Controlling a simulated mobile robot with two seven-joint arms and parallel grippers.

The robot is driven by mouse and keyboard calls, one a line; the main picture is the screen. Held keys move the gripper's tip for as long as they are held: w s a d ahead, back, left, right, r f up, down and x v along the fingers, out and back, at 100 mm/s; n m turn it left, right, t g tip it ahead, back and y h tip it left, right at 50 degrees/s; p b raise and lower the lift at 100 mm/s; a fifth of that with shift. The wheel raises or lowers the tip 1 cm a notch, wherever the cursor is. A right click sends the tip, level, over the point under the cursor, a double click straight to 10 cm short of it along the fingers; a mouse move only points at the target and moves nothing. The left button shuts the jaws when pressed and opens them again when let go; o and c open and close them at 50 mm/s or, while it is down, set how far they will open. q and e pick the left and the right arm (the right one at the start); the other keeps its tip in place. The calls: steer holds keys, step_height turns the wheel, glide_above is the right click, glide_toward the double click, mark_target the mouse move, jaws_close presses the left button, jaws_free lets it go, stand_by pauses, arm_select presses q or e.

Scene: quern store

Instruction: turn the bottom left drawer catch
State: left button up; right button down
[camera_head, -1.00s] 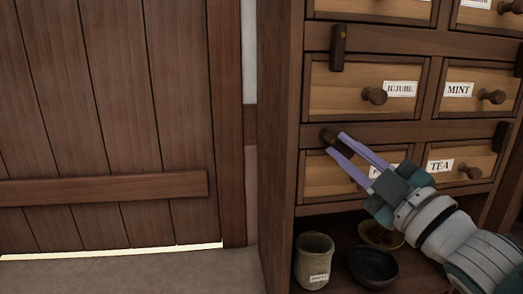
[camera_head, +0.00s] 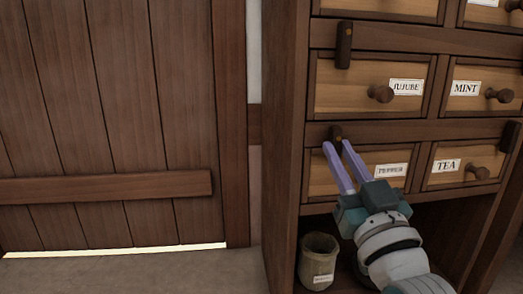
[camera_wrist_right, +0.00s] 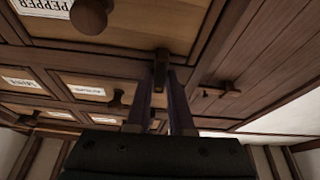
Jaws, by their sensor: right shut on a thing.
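The bottom left drawer (camera_head: 317,180) carries a PEPPER label (camera_head: 391,170) and looks closed. Its dark wooden catch (camera_head: 337,132) is pinned on the rail above the drawer's left part. My right gripper (camera_head: 336,147) is shut on this catch, one finger on each side. In the head view the catch's lower part is mostly hidden between the fingers; it looks near upright. The right wrist view shows the catch (camera_wrist_right: 161,66) between the fingertips and the drawer's round knob (camera_wrist_right: 90,14). In the head view my gripper hides that knob. My left gripper is not in view.
Above is the JUJUBE drawer (camera_head: 336,92) with an upright catch (camera_head: 344,45). The MINT drawer (camera_head: 480,75) and TEA drawer (camera_head: 437,180) are to the right. A clay pot (camera_head: 318,262) stands on the shelf below. A plank door (camera_head: 100,120) is at left.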

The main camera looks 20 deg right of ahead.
steer(key=shift+a+m+h, duration=0.1)
steer(key=shift+m+h, duration=0.3)
steer(key=shift+m, duration=0.3)
steer(key=c, duration=0.8)
jaws_free()
steer(key=shift+s, duration=0.2)
steer(key=p+v, duration=0.2)
steer(key=v, duration=0.7)
steer(key=shift+s+p, duration=0.25)
steer(key=shift+p, duration=0.15)
steer(key=shift+a, duration=0.1)
